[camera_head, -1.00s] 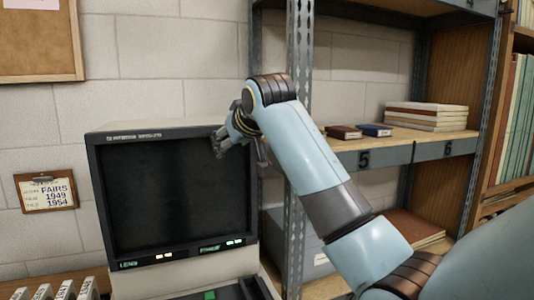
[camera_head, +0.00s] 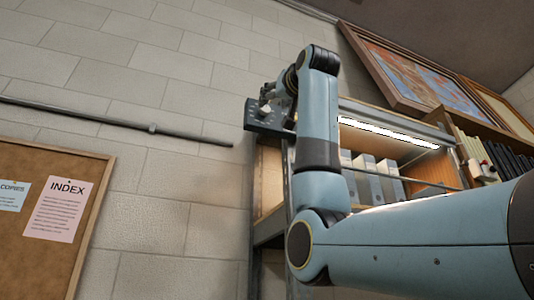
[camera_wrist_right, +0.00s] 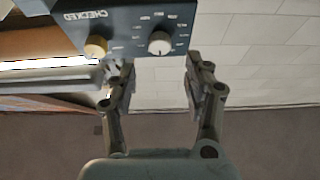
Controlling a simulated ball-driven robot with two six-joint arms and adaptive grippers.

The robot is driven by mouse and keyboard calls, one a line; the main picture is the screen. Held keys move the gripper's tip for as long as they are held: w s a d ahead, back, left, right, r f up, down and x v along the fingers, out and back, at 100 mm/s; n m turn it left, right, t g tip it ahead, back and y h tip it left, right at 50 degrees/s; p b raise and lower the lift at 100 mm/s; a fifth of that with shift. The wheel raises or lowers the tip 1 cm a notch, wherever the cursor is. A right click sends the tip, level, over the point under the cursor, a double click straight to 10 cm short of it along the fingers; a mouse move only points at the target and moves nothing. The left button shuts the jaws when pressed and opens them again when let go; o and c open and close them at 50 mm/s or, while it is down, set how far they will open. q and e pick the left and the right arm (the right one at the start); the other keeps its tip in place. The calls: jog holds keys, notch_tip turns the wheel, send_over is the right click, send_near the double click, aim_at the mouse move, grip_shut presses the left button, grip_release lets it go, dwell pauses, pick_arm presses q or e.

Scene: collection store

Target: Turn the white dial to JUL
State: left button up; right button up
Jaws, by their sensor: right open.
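The white dial (camera_wrist_right: 159,43) sits on a dark blue-grey panel (camera_wrist_right: 125,20) with small white labels around it, too small to read. Its pointer setting cannot be told. The wrist view shows the panel upside down. My right gripper (camera_wrist_right: 158,68) is open, its two fingers apart on either side of the dial's line, short of the dial and apparently not touching it. In the head view the panel (camera_head: 256,126) is at the shelf's upper left corner, with my right gripper (camera_head: 272,95) at it. My left gripper is out of view.
A second, cream knob (camera_wrist_right: 95,46) sits beside the dial under the word CHECKED. A lit shelf (camera_head: 390,132) with grey boxes (camera_head: 368,180) is right of the panel. A pipe (camera_head: 120,122) runs along the wall; a corkboard (camera_head: 50,220) hangs lower left.

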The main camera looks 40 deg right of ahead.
aim_at(266, 109)
jog(key=p+x, duration=0.3)
jog(key=x, duration=0.3)
jog(key=shift+r, duration=0.2)
jog(key=shift+w+d, duration=0.15)
jog(key=shift+w, duration=0.35)
grip_shut()
